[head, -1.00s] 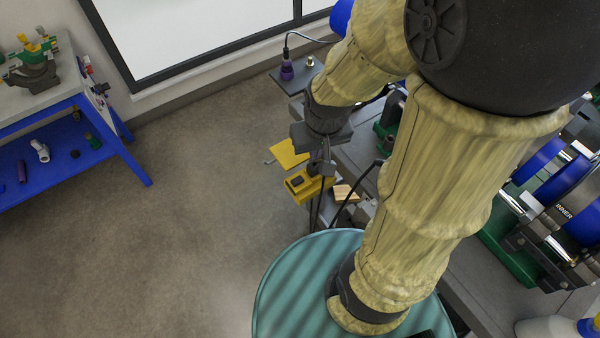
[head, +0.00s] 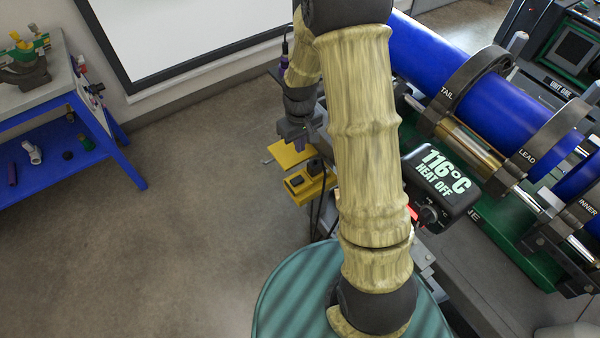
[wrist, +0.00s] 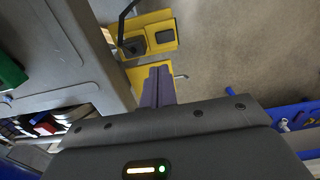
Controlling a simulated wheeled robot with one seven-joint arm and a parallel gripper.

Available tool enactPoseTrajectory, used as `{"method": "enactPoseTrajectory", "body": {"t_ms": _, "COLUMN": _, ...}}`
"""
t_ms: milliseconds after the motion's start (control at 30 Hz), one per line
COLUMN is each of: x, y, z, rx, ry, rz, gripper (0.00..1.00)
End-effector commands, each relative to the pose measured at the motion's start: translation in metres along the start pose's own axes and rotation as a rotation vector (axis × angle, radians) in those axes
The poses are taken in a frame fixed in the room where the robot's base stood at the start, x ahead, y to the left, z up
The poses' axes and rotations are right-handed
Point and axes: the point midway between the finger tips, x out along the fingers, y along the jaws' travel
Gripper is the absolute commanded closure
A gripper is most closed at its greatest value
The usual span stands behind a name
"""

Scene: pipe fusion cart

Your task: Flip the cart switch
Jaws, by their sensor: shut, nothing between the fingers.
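A yellow box (head: 304,186) with a dark rocker-like part and a black plug-like part is mounted at the cart's end; it also shows in the wrist view (wrist: 150,40). I cannot tell for certain whether this is the cart switch, or which way it is set. My gripper (head: 301,147) is shut and empty, its purple fingers together. In the wrist view the fingertips (wrist: 160,72) point toward the yellow box and overlap a yellow plate (wrist: 140,80) below it. They look apart from the box. My arm hides part of the cart.
A display (head: 440,178) reads 116°C HEAT OFF, with a black knob and a red part beside it. Blue pipes (head: 500,95) lie in clamps on the cart at right. A blue workbench (head: 75,110) stands at left. Floor between is clear.

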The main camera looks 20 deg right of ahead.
Motion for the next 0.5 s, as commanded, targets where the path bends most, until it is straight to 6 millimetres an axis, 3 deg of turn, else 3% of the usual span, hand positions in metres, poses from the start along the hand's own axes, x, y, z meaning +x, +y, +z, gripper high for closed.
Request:
{"method": "enactPoseTrajectory", "body": {"t_ms": 267, "x": 0.005, "y": 0.0, "z": 0.001, "rx": 0.001, "ry": -0.002, "rz": -0.001, "gripper": 1.0}}
{"method": "enactPoseTrajectory", "body": {"t_ms": 500, "x": 0.034, "y": -0.001, "z": 0.001, "rx": 0.0, "ry": -0.004, "rz": -0.001, "gripper": 1.0}}
